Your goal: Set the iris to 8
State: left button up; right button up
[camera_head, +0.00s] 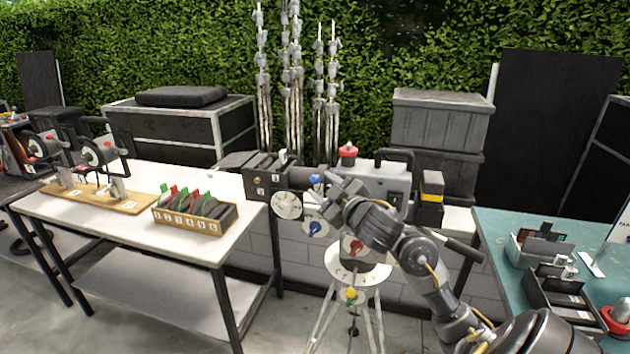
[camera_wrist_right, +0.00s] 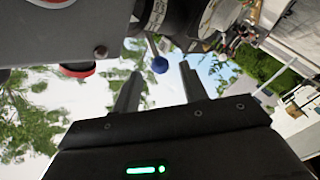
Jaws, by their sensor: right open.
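A dark film camera (camera_head: 265,185) with a pale round dial face (camera_head: 287,205) stands on a white tripod (camera_head: 357,268) at centre. A lever with a blue ball (camera_head: 314,180) stands up beside the lens. In the right wrist view the blue ball (camera_wrist_right: 159,65) shows between the fingertips of my right gripper (camera_head: 330,190), apart from both fingers. The right gripper (camera_wrist_right: 160,72) is open and empty. A second blue knob (camera_head: 316,227) sits on a small dial below. I cannot read the iris scale. My left gripper is not in view.
A red knob (camera_head: 352,246) and a yellow knob (camera_head: 350,294) sit lower on the tripod. A white table (camera_head: 130,225) at left holds a numbered wooden rack (camera_head: 190,228). A teal table (camera_head: 500,232) with dark trays stands at right. Light stands rise behind the camera.

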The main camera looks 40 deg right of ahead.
aim_at(318, 182)
jog(key=shift+w+d, duration=0.15)
jog(key=shift+w, duration=0.95)
jog(key=shift+w+d, duration=0.15)
jog(key=shift+w, duration=0.9)
grip_shut()
